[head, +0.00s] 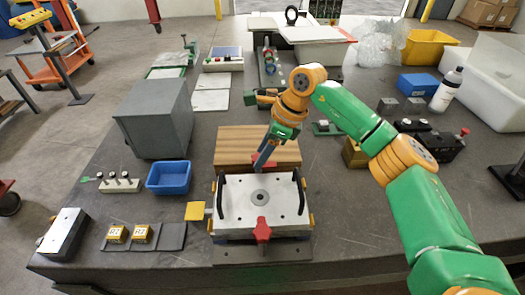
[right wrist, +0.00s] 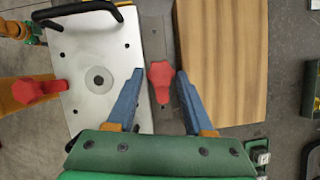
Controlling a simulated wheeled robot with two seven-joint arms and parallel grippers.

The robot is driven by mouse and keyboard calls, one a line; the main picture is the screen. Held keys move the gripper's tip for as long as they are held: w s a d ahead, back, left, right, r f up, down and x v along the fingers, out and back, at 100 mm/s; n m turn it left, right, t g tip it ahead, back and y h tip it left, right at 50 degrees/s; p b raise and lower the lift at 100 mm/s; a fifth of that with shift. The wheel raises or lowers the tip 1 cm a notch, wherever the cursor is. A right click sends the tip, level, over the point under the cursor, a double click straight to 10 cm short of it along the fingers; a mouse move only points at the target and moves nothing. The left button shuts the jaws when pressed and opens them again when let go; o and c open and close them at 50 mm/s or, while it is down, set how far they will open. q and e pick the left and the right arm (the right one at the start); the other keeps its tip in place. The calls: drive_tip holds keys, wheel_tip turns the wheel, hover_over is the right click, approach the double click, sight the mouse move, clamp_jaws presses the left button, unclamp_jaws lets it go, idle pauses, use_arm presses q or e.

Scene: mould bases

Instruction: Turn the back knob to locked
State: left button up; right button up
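The mould base (head: 282,217) has a white top plate with a central ring and black handles. The back knob (head: 259,158) is red and sits at its far edge, partly hidden by my right gripper in the head view. In the right wrist view the back knob (right wrist: 161,76) shows clearly, its longer lobe pointing down the picture. My right gripper (right wrist: 160,76) is open, with its blue fingers on either side of the knob and gaps visible. It also shows in the head view (head: 263,158). A red front knob (head: 262,230) sits at the near edge.
A wooden block (head: 235,147) lies just behind the mould base. A blue bin (head: 168,177) and a grey box (head: 155,118) stand to the left. A black control box (head: 430,140) and a white bottle (head: 447,90) stand to the right.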

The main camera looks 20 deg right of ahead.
clamp_jaws()
drive_tip(key=m+b, duration=0.1)
drive_tip(key=m, duration=0.1)
drive_tip(key=m+t+h+b, duration=0.1)
drive_tip(key=m+b, duration=0.1)
drive_tip(key=shift+s+a+f, duration=0.1)
drive_tip(key=shift+a+f, duration=0.05)
drive_tip(key=shift+f, duration=0.05)
drive_tip(key=m+b, duration=0.1)
drive_tip(key=m, duration=0.1)
drive_tip(key=m+t+h+b, duration=0.1)
drive_tip(key=m+b, duration=0.1)
drive_tip(key=m, duration=0.1)
drive_tip(key=shift+s+a+m+h+b, duration=0.1)
drive_tip(key=shift+a+m+h+b, duration=0.2)
drive_tip(key=shift+h, duration=0.1)
drive_tip(key=m+h+b, duration=0.1)
drive_tip(key=m, duration=0.1)
drive_tip(key=m+b, duration=0.1)
drive_tip(key=m, duration=0.1)
drive_tip(key=shift+a+r+t+h, duration=0.15)
drive_tip(key=shift+t+h, duration=0.15)
drive_tip(key=shift+h, duration=0.1)
drive_tip(key=shift+a+r+m+h+b, duration=0.1)
drive_tip(key=shift+m+h+b, duration=0.45)
drive_tip(key=shift+m, duration=1.55)
